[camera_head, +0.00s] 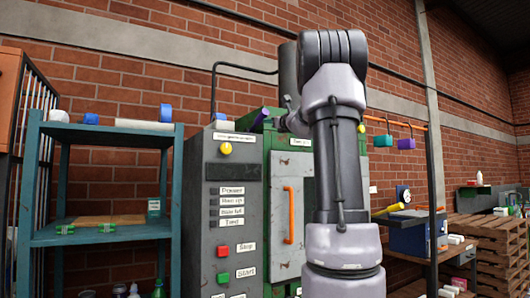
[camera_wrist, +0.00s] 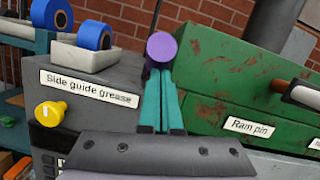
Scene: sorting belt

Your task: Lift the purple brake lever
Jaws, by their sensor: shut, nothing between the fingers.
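The purple brake lever (camera_wrist: 162,47) shows its round purple end in the wrist view, just beyond my fingertips. In the head view the purple lever (camera_head: 260,117) is at the top left edge of the green machine (camera_head: 273,142). My gripper (camera_wrist: 160,74) has its two teal fingers together with nothing between them. The fingertips are at the lower edge of the purple end; I cannot tell whether they touch it. The lower part of the lever is hidden behind the fingers.
A grey control cabinet (camera_head: 223,172) with a yellow knob (camera_wrist: 48,114) stands left of the green machine. A teal shelf (camera_head: 100,135) stands far left.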

